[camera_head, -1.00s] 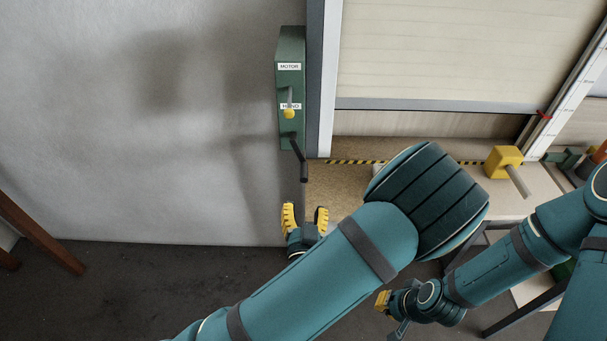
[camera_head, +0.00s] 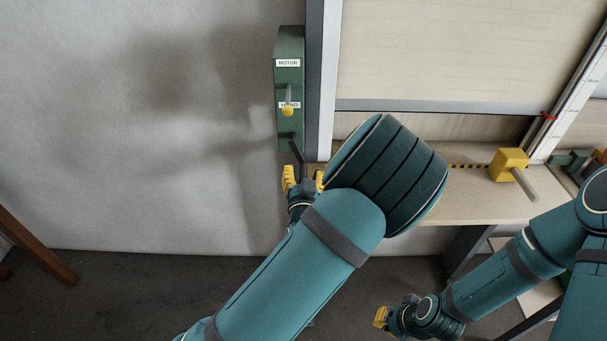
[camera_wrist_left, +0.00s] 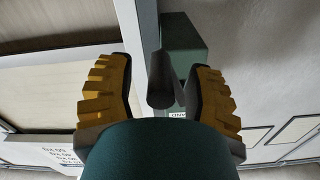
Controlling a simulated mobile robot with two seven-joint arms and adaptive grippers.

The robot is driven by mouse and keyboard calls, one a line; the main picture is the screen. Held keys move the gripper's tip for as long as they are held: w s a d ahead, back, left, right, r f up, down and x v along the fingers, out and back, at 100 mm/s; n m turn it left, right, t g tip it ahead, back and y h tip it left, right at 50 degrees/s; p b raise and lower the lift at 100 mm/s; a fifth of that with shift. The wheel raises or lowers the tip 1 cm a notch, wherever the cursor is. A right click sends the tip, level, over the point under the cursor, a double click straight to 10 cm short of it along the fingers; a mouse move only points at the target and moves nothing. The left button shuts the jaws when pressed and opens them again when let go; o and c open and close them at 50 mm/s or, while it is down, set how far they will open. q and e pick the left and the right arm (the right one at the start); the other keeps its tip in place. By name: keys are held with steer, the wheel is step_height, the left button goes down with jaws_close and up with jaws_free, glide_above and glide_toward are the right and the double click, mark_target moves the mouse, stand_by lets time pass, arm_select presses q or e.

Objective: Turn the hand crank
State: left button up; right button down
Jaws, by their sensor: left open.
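The lower end of the crank is hidden in the head view. My right gripper (camera_head: 382,317) is low at the centre right, away from the crank.
The box has MOTOR and HAND labels and a yellow-knobbed lever (camera_head: 287,108) by HAND. The pale shutter (camera_head: 440,55) is right of it, above a bench (camera_head: 470,208). A yellow block with a rod (camera_head: 508,163) stands there. The wall to the left is clear.

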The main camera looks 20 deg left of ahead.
arm_select(q)
steer(key=shift+w, duration=0.1)
jaws_close()
stand_by(0.3)
